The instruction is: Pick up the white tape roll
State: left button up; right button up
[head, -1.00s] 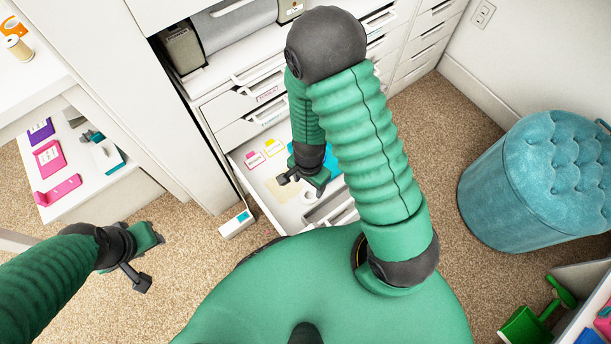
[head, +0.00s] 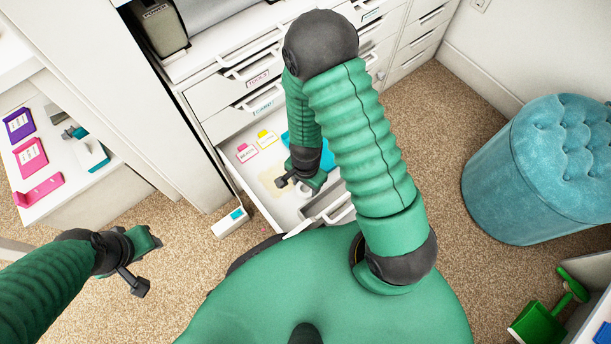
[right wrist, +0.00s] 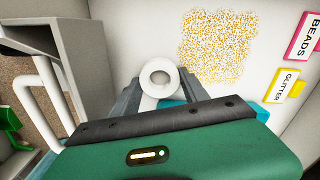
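The white tape roll (right wrist: 159,79) shows in the right wrist view, just beyond my right gripper's green and black housing. I cannot tell whether the fingers touch the roll. My left gripper (head: 146,264) is open and empty above the carpet at the left.
The open drawer (head: 232,178) holds labelled glitter (head: 267,139) and bead (head: 246,153) packets. Closed drawers rise behind it. A blue tufted stool (head: 530,170) stands at the right. A white shelf (head: 60,185) with coloured items is at the left.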

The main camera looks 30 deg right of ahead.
jog(key=c, duration=0.5)
notch_tip(320, 180, up, 18)
jog(key=p, duration=1.2)
